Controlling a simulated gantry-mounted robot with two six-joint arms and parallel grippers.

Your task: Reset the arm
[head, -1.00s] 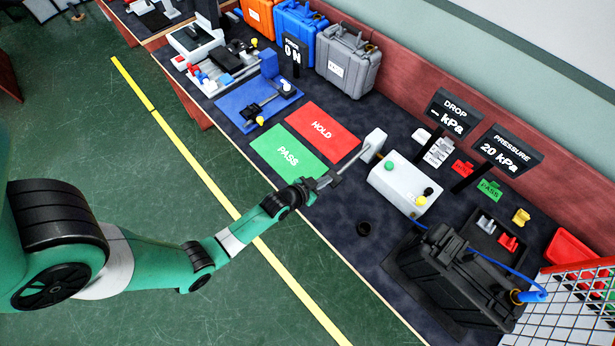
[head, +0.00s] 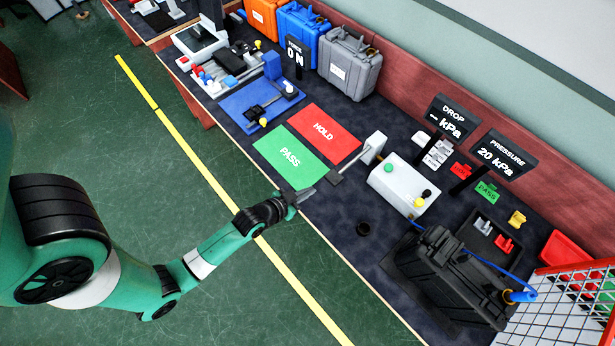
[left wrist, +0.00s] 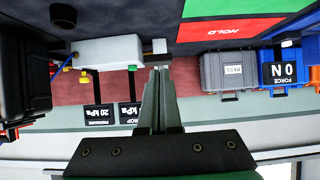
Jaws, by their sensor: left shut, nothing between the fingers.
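My left gripper (head: 303,194) is shut and empty at the bench's front edge, just below the green PASS mat (head: 289,157) in the head view. In the left wrist view its fingers (left wrist: 161,72) are together with nothing between them. A lever with a grey flat end (head: 335,178) runs from a white block (head: 374,147) beside the white control box (head: 402,184); the gripper is apart from it, to its left. The control box also shows in the left wrist view (left wrist: 108,52). My right gripper is not in view.
A red HOLD mat (head: 325,131), a blue plate with a clamp (head: 262,103) and a black open-topped ring (head: 363,229) lie on the dark bench. A black case (head: 450,275) with a blue hose stands at the right. Green floor in front is clear.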

